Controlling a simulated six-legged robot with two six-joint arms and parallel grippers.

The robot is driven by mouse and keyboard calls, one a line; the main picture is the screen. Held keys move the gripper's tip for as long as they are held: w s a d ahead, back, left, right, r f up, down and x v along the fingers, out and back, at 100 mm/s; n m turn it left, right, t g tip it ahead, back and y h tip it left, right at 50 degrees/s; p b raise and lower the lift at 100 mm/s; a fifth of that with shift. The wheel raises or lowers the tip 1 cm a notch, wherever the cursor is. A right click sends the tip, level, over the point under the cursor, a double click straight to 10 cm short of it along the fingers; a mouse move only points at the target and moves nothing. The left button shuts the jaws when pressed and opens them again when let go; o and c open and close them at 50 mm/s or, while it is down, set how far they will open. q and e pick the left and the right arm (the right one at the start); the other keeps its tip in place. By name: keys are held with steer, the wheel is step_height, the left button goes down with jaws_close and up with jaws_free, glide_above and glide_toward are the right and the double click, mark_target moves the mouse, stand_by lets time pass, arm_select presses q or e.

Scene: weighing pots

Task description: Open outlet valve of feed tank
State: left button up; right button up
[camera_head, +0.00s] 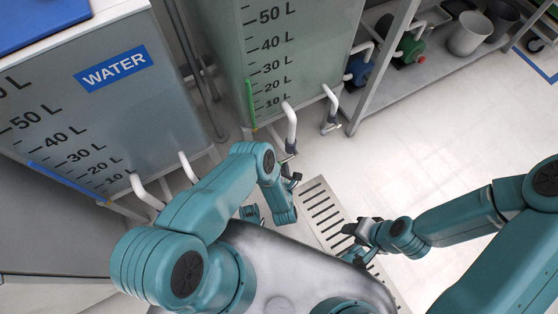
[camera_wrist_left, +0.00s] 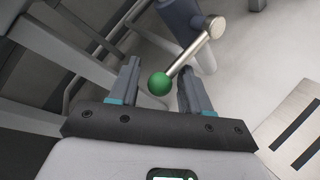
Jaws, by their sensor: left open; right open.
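A grey tank (camera_head: 285,62) with a litre scale and a green level strip stands at the top middle. White outlet pipes (camera_head: 290,125) come down from its lower front. My left gripper (camera_head: 294,179) is just below one pipe. In the left wrist view, a silver valve lever (camera_wrist_left: 192,57) with a green ball knob (camera_wrist_left: 159,84) runs from a dark grey valve body (camera_wrist_left: 184,18). The knob lies between the fingertips of the open left gripper (camera_wrist_left: 158,86), with gaps on both sides. My right gripper (camera_head: 354,230) is open and empty over the floor.
A tank labelled WATER (camera_head: 85,110) with its own white pipes stands at the left. A floor drain grate (camera_head: 322,208) lies below my grippers. A shelf (camera_head: 425,75) with pumps and grey buckets is at the upper right. The pale floor at right is clear.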

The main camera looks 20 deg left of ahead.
arm_select(q)
steer(key=shift+s+r, duration=0.1)
jaws_close()
